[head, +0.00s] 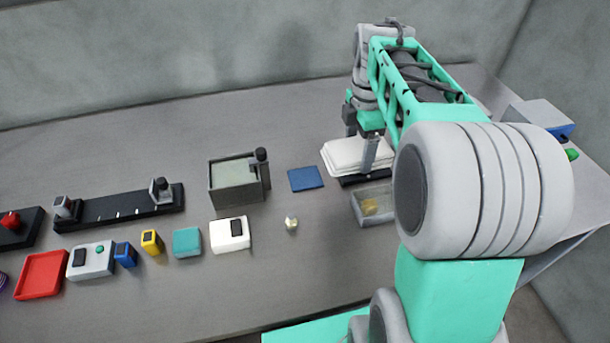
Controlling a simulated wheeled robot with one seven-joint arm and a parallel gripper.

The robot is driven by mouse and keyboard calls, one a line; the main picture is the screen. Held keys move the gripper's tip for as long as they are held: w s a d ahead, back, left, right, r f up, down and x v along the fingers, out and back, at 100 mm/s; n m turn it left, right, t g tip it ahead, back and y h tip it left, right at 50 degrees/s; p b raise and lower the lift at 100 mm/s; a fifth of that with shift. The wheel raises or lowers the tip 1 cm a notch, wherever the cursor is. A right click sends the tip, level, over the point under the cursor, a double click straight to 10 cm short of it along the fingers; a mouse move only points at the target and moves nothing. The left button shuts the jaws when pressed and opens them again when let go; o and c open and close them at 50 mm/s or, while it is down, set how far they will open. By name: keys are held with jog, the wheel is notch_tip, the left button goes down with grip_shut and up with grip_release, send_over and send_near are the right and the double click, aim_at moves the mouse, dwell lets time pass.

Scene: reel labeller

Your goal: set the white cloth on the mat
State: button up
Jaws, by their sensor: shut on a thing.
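The white cloth (343,157) is a folded, layered pad right of the middle of the head view. My gripper (360,148) points down at it and is shut on it, with one finger in front of the cloth; the far finger is partly hidden. The cloth is over or just behind a dark base (362,180); I cannot tell whether it touches it. The mat, a flat blue square (306,179), lies bare on the table just left of the cloth.
A grey open tray (372,206) with something yellow is in front of the cloth. A grey box (238,183) stands left of the mat, and a small bulb-like piece (291,223) lies in front. A white device (230,234) and several small items line the left front.

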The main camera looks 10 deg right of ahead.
jog(key=w+a+f+p, duration=0.2)
jog(key=w+a+f, duration=0.1)
jog(key=w+a, duration=0.25)
send_over(305, 177)
jog(key=f, duration=0.6)
jog(key=shift+s+d+f+p, duration=0.1)
jog(key=shift+s+f+p, duration=0.15)
jog(key=shift+p, duration=0.1)
jog(key=f, duration=0.2)
jog(key=shift+w+f, duration=0.2)
jog(key=shift+f, duration=0.65)
jog(key=o, duration=1.4)
jog(key=shift+c, duration=0.2)
